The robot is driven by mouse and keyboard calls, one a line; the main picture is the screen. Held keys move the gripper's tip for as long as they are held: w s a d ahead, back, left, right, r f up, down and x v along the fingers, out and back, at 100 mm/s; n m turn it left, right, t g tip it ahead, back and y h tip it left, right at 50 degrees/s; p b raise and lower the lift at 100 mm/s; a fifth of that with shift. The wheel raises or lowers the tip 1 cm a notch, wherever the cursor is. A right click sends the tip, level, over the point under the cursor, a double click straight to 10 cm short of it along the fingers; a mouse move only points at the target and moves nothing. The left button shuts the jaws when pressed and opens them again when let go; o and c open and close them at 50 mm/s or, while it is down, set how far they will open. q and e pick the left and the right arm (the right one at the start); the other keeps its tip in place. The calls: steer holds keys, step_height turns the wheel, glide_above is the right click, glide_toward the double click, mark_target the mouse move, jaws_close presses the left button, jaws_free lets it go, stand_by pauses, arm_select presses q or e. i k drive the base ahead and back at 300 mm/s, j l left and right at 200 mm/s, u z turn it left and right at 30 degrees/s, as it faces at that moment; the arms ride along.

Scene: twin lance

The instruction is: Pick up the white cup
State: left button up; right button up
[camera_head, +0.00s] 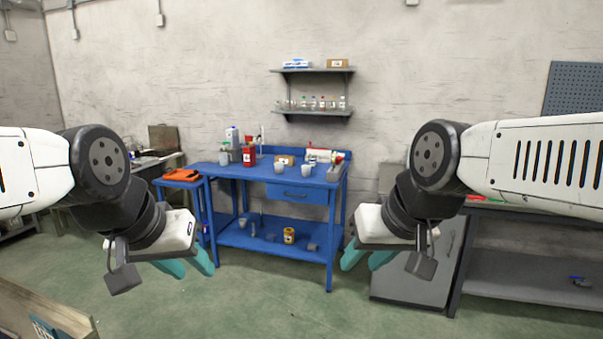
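A pale white-grey cup (307,169) stands on the blue workbench (240,171) ahead. Another similar cup (280,167) stands just left of it, and a third (332,174) stands to the right near the bench's right end. I cannot tell which one is the task's white cup. My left gripper (195,271) has teal fingers held apart and is empty, in front of the bench's left side. My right gripper (359,266) is also open and empty, in front of the bench's right side. Both are well short of the cups.
A red bottle (249,155) and other bottles stand at the bench's back left. An orange case (182,175) lies on a small blue stand at the left. A yellow jar (289,235) sits on the lower shelf. Green floor before the bench is clear.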

mark_target(306, 171)
steer(key=i, duration=0.8)
steer(key=i+j, duration=0.1)
steer(key=i, duration=0.65)
steer(key=i+z, duration=0.1)
steer(key=i, duration=0.7)
steer(key=i+j, duration=0.2)
steer(key=i, duration=0.55)
steer(key=i+j+z, duration=0.1)
steer(key=i, duration=0.7)
